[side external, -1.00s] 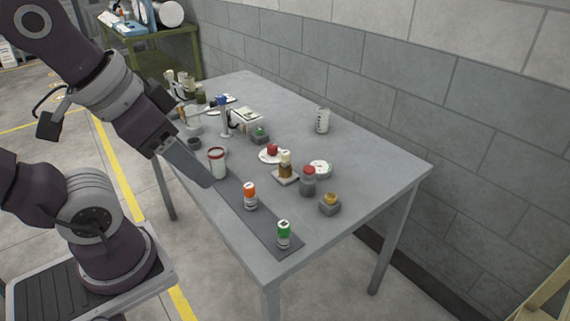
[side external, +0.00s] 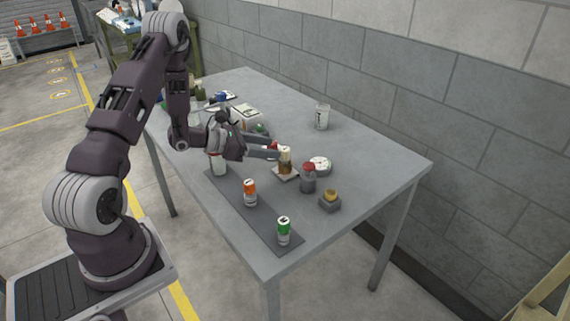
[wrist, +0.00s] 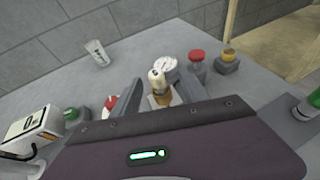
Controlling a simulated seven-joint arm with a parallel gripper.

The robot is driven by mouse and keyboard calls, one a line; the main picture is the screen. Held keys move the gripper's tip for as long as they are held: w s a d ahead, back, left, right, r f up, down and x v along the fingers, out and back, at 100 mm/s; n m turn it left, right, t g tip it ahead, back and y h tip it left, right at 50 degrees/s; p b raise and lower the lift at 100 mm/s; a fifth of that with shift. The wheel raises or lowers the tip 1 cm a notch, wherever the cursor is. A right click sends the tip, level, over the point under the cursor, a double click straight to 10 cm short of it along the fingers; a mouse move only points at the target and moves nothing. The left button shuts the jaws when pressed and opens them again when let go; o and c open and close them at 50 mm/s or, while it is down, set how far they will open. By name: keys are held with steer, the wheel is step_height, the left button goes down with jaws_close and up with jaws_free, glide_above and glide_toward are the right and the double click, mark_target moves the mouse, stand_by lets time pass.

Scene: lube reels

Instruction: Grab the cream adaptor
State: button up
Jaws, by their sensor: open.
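The cream adaptor (side external: 285,154) appears to be the cream top on a small amber bottle (side external: 286,168). The bottle stands upright on a light square pad (side external: 287,177) on the table. My gripper (side external: 279,151) is open and level beside the cream top, with its fingertips at about that height. In the wrist view, the cream adaptor (wrist: 157,77) shows in the gap between the two open fingers (wrist: 160,92), toward their tips. Nothing is held. I cannot tell whether a finger touches it.
Orange (side external: 250,193) and green-capped (side external: 284,231) cans stand on the dark mat.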

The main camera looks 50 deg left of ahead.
mark_target(285, 149)
steer(key=shift+n, duration=0.3)
steer(key=x, duration=0.4)
steer(key=a+f+x, duration=0.1)
steer(key=x, duration=0.2)
steer(key=shift+s, duration=0.1)
jaws_close()
